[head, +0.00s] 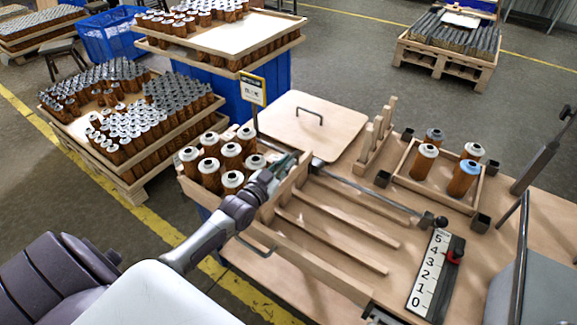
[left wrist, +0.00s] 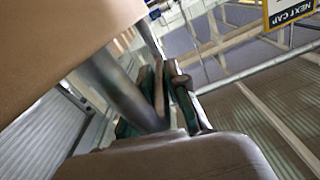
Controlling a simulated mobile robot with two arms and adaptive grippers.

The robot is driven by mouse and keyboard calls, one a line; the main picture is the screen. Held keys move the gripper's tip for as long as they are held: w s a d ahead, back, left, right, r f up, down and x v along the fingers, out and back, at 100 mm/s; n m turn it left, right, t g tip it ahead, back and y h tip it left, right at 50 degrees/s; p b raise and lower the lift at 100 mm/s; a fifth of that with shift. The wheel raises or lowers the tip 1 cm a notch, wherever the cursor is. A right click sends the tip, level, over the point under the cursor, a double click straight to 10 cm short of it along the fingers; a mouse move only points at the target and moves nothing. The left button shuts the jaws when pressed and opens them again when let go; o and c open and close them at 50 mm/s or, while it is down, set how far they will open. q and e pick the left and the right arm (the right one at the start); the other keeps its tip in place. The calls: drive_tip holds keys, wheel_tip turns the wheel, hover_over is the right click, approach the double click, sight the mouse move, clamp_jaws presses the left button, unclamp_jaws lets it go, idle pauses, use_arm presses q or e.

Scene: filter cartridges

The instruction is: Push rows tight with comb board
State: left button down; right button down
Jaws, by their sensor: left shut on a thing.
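Several amber filter cartridges (head: 232,153) with pale caps stand upright in rows in a wooden tray (head: 268,242) at the table's left end. My left gripper (head: 286,164) is at the tray's right side, beside the cartridges. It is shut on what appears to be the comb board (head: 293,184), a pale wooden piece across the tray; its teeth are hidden. In the left wrist view, the green-padded fingers (left wrist: 160,95) are close together by a grey metal tube (left wrist: 127,88), with a tan board surface at upper left. My right gripper is not in view.
Wooden rails (head: 335,237) and a metal rod (head: 370,192) lie right of the tray. A number scale (head: 432,275) and a small tray (head: 431,190) of cartridges are farther right.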

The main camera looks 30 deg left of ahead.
use_arm(q)
drive_tip(key=c, duration=1.2)
unclamp_jaws()
drive_tip(key=s, duration=1.2)
drive_tip(key=shift+a, duration=0.2)
